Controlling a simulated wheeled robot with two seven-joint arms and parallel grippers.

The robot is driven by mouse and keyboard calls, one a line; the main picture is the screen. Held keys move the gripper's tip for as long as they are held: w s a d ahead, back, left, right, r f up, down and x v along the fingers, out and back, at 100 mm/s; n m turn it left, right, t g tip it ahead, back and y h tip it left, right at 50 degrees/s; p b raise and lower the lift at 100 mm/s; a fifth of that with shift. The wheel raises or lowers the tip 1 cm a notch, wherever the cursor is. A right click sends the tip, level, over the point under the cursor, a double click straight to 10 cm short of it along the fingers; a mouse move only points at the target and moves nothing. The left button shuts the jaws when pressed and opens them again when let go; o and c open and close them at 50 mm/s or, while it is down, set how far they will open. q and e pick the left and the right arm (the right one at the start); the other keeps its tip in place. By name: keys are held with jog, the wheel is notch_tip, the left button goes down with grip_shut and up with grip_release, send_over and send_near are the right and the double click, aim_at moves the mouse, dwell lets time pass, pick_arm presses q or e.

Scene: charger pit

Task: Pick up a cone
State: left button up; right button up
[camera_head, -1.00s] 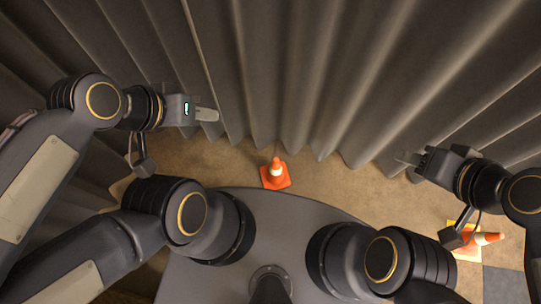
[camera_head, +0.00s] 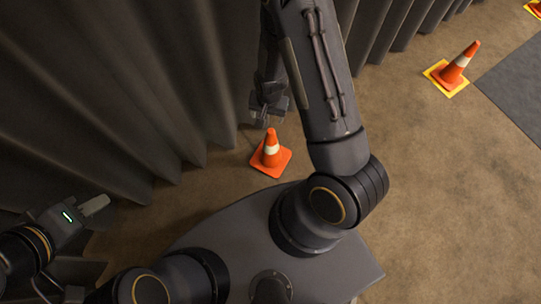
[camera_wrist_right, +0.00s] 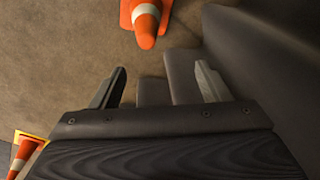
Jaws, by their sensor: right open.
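An orange cone with a white band (camera_head: 271,150) stands upright on the floor just beyond my base, near the curtain. My right gripper (camera_head: 268,110) is just behind and above it in the head view, empty. In the right wrist view its two fingers (camera_wrist_right: 158,70) are spread apart, and the cone (camera_wrist_right: 146,14) is at the top, beyond the fingers and not between them. My left gripper (camera_head: 95,205) is at the lower left, seen side-on, away from the cone; its finger gap is hidden.
A second cone on a yellow base (camera_head: 457,64) stands at the upper right beside a grey mat (camera_head: 515,85). Part of another (camera_head: 536,9) shows in the top right corner. Pleated grey curtains (camera_head: 110,90) close off the left and back. The brown floor (camera_head: 440,190) at right is clear.

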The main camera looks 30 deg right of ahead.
aim_at(271, 131)
jog(key=shift+h, duration=0.5)
jog(key=f+b, duration=0.1)
jog(key=f, duration=0.2)
jog(key=f+b, duration=0.1)
jog(key=f, duration=0.3)
jog(key=d+f, duration=0.1)
jog(key=f, duration=0.2)
jog(key=shift+s+f+b, duration=0.25)
jog(key=shift+s+b, duration=0.1)
jog(key=shift+b, duration=0.05)
notch_tip(271, 131, down, 6)
jog(key=b, duration=0.3)
jog(key=shift+w+d+r, duration=0.1)
jog(key=shift+w+r, duration=0.05)
pick_arm(q)
notch_tip(271, 131, down, 7)
jog(key=shift+f, duration=0.15)
jog(key=shift+d, duration=0.1)
pick_arm(e)
jog(key=shift+r, duration=0.1)
jog(key=c, duration=1.4)
jog(key=shift+o, duration=0.2)
